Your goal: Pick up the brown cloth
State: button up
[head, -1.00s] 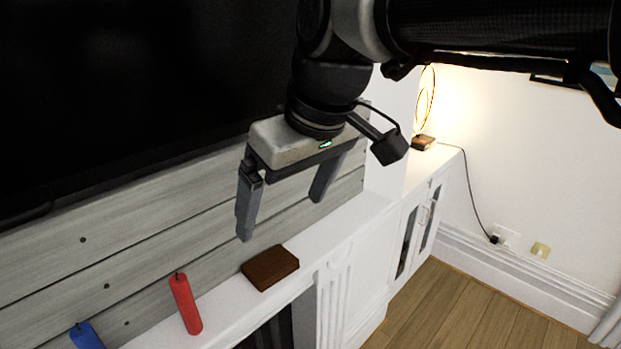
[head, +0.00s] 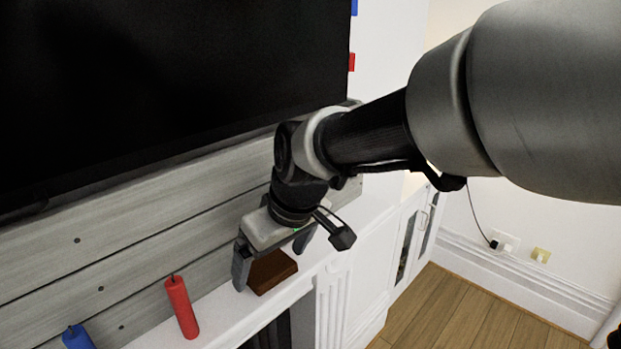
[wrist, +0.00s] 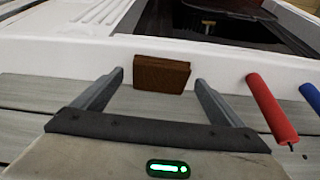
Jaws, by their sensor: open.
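The brown cloth (head: 271,271) is a dark brown, block-like folded piece lying on the white mantel shelf. It also shows in the wrist view (wrist: 161,74), ahead of and between the fingertips. My gripper (head: 271,268) is low over the shelf at the cloth, its fingers pointing down on either side of it. In the wrist view my gripper (wrist: 160,76) is open and empty, with the fingers spread wider than the cloth. The cloth's upper rear part is partly hidden by my gripper in the head view. I cannot tell whether a finger touches it.
A red candle (head: 181,307) stands left of the cloth on the mantel shelf (head: 227,318), with a blue candle (head: 78,337) farther left. Grey wood planks (head: 130,246) and a large black screen (head: 170,80) are behind. The shelf right of the cloth looks clear.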

aim_at(274, 270)
jog(key=shift+w+a+f, duration=0.15)
jog(key=shift+f, duration=0.35)
jog(key=c, duration=1.2)
jog(key=shift+o, duration=0.2)
jog(key=shift+r, duration=0.15)
jog(key=shift+r, duration=0.25)
jog(key=r, duration=0.6)
jog(key=shift+d+p, duration=0.2)
jog(key=shift+p, duration=0.15)
jog(key=s+d+b, duration=0.1)
jog(key=s+d, duration=1.2)
jog(key=d, duration=0.2)
jog(key=shift+r, duration=0.15)
